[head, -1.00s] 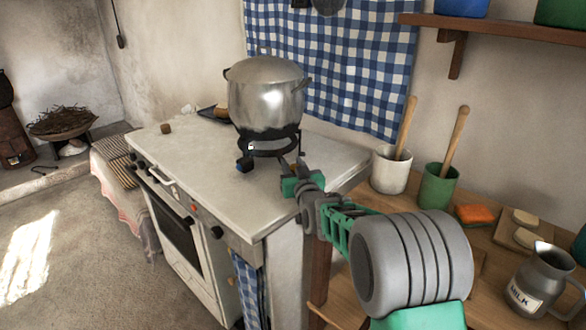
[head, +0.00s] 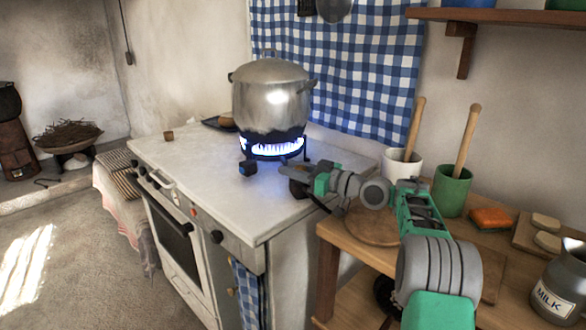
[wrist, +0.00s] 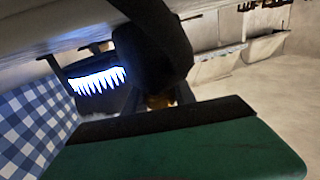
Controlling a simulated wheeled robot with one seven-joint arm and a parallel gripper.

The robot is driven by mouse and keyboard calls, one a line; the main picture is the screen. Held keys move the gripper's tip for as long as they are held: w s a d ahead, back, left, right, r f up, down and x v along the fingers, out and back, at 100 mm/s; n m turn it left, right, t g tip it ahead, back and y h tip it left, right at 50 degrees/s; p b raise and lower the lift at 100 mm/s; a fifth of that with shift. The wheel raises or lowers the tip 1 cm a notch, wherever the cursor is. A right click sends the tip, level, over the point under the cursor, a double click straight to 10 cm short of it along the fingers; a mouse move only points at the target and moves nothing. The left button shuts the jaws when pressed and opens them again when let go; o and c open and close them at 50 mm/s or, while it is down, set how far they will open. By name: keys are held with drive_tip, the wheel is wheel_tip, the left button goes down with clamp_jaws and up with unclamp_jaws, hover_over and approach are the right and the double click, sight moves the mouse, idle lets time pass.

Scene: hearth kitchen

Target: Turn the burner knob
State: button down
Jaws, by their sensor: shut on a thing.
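The black gas burner (head: 276,158) stands on the pale stove top with a ring of blue flame (head: 272,147) burning under a metal pot (head: 270,97). The flame also shows at left in the wrist view (wrist: 98,80). My gripper (head: 298,181) reaches in from the right, low beside the burner, and is shut on the burner knob. In the wrist view a dark rounded shape, which looks like the knob (wrist: 150,60), fills the space at the jaws. A small dark blue-black part (head: 248,168) sits at the burner's front left.
The white stove (head: 190,155) has a bare top to the left of the burner. A wooden side table (head: 330,232) on the right holds a white pot (head: 402,170), a green pot (head: 452,190) with wooden handles, and a milk jug (head: 562,285). A checked curtain (head: 335,65) hangs behind.

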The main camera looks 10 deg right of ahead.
drive_tip(key=shift+s+a+f+n+g+y, duration=0.1)
drive_tip(key=shift+n+g+y, duration=0.2)
drive_tip(key=c, duration=1)
unclamp_jaws()
drive_tip(key=shift+c, duration=0.2)
